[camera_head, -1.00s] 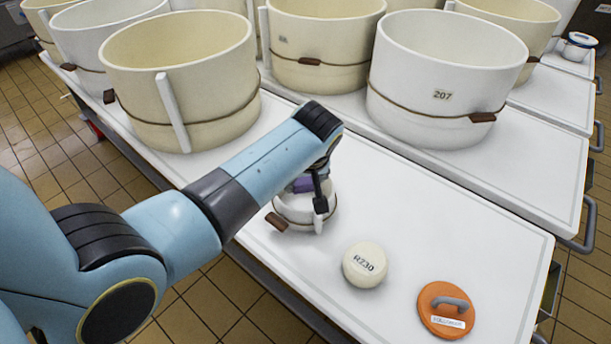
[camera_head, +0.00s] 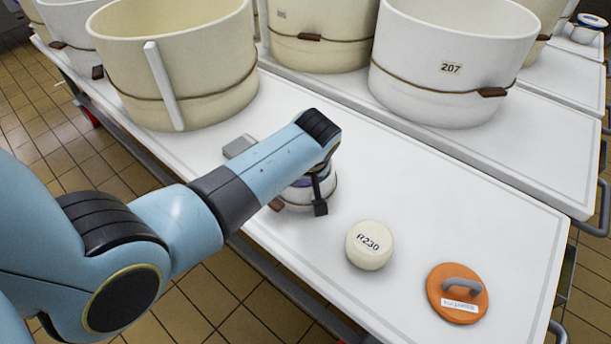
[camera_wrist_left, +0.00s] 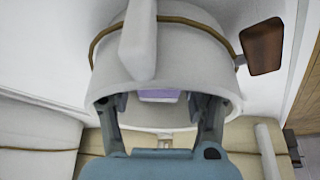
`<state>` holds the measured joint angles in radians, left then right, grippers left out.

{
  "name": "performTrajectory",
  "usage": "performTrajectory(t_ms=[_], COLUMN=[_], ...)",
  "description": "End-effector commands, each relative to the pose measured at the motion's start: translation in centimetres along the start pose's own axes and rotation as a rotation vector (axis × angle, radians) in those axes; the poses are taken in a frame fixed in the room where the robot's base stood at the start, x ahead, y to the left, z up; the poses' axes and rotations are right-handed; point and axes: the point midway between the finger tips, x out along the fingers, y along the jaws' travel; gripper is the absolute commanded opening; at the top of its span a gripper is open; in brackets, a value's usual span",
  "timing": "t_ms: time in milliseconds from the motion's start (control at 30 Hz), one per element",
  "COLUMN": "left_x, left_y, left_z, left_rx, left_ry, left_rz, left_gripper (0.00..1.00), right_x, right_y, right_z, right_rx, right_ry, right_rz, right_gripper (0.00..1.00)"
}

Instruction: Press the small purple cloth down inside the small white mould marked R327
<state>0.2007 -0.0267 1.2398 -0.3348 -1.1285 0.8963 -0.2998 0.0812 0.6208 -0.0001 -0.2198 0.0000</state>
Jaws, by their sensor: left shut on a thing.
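The small white mould (camera_head: 298,198) stands on the white table below my left gripper, partly hidden by it. In the left wrist view, its wall (camera_wrist_left: 188,68) and brown tag (camera_wrist_left: 263,46) fill the upper middle. No R327 marking is readable. The small purple cloth shows as a thin strip at the mould's opening in the head view (camera_head: 301,182) and between my fingers in the left wrist view (camera_wrist_left: 158,95). My left gripper (camera_wrist_left: 158,108) is at the mould's opening, shut on the cloth, its fingers well apart. How deep the cloth sits is hidden. My right gripper is not in view.
A cream round piece marked R230 (camera_head: 369,246) and an orange disc with a grey handle (camera_head: 457,294) lie to the right. A grey block (camera_head: 239,146) lies behind my arm. Large vats, one marked 207 (camera_head: 440,90), stand behind.

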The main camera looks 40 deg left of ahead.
Motion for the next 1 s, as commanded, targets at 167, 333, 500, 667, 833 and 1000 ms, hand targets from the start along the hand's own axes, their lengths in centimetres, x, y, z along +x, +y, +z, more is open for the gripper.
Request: performTrajectory(t_ms=[167,333,500,667,833,1000], left_x=[-0.06,-0.07,-0.07,0.03,0.26,0.48], left_y=[0.00,0.01,0.02,0.02,0.02,0.03], left_z=[-0.05,-0.07,-0.07,-0.03,0.07,0.16], left_rx=[0.000,0.000,0.000,0.000,0.000,0.000], left_ry=[0.001,0.001,0.001,0.001,0.001,0.001], left_rz=[0.000,0.000,0.001,0.001,0.001,0.001], left_gripper=[0.24,0.24,0.24,0.24,0.24,0.24], right_x=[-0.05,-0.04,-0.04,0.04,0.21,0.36], right_y=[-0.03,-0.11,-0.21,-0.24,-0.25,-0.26], right_z=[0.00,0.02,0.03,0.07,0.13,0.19], right_rx=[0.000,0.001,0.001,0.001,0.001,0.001], right_ry=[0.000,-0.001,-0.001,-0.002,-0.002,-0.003], right_rz=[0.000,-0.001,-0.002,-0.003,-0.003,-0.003], right_gripper=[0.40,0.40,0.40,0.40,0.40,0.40])
